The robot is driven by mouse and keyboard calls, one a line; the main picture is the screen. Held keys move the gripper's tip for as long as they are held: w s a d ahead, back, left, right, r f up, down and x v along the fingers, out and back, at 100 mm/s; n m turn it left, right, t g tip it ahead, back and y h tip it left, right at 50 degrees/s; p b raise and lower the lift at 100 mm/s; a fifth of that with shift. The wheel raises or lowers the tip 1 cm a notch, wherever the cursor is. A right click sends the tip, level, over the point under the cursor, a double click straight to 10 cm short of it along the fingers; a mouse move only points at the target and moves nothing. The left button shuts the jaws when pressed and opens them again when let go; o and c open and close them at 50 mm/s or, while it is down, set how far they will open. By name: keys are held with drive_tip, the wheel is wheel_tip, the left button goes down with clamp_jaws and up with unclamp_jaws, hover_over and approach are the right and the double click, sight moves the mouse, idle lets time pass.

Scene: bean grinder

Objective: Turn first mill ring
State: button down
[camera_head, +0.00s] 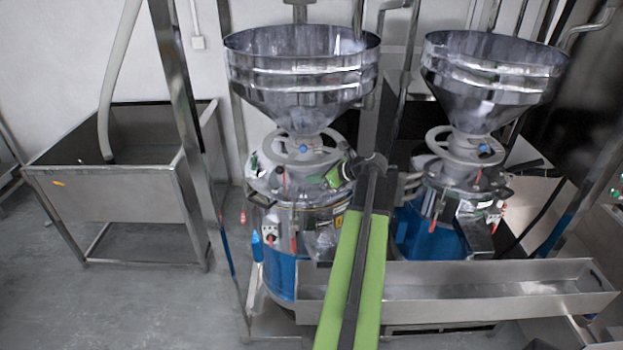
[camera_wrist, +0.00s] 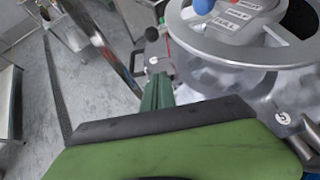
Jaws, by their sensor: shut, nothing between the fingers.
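In the wrist view, the ring (camera_wrist: 232,55) fills the upper right, with spokes, printed labels and the blue knob (camera_wrist: 203,5). My gripper (camera_head: 333,178) is at the right front side of the left mill, near the ring's edge. In the wrist view, my gripper's green fingers (camera_wrist: 157,92) are together and empty, just outside the ring's rim. I cannot tell whether they touch it.
A second mill with its own ring (camera_head: 440,140) and hopper (camera_head: 495,75) stands at the right. A long steel trough (camera_head: 490,290) runs in front of the mills. A steel post (camera_head: 180,100) and a steel bin (camera_head: 115,190) stand left. The floor (camera_head: 90,300) at front left is clear.

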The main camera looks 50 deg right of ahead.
drive_tip(key=b+x, duration=0.3)
drive_tip(key=x, duration=0.3)
drive_tip(key=shift+w+f, duration=0.1)
drive_tip(key=shift+f, duration=0.25)
drive_tip(key=w+r+p, duration=0.2)
drive_tip(key=w, duration=0.1)
drive_tip(key=shift+w+a, duration=0.1)
drive_tip(key=shift+w, duration=0.1)
drive_tip(key=shift+w+r, duration=0.1)
drive_tip(key=shift+w, duration=0.2)
drive_tip(key=shift+w+a, duration=0.1)
drive_tip(key=shift+w+a, duration=0.2)
drive_tip(key=shift+w, duration=0.3)
drive_tip(key=shift+w+a, duration=0.2)
drive_tip(key=shift+w, duration=0.25)
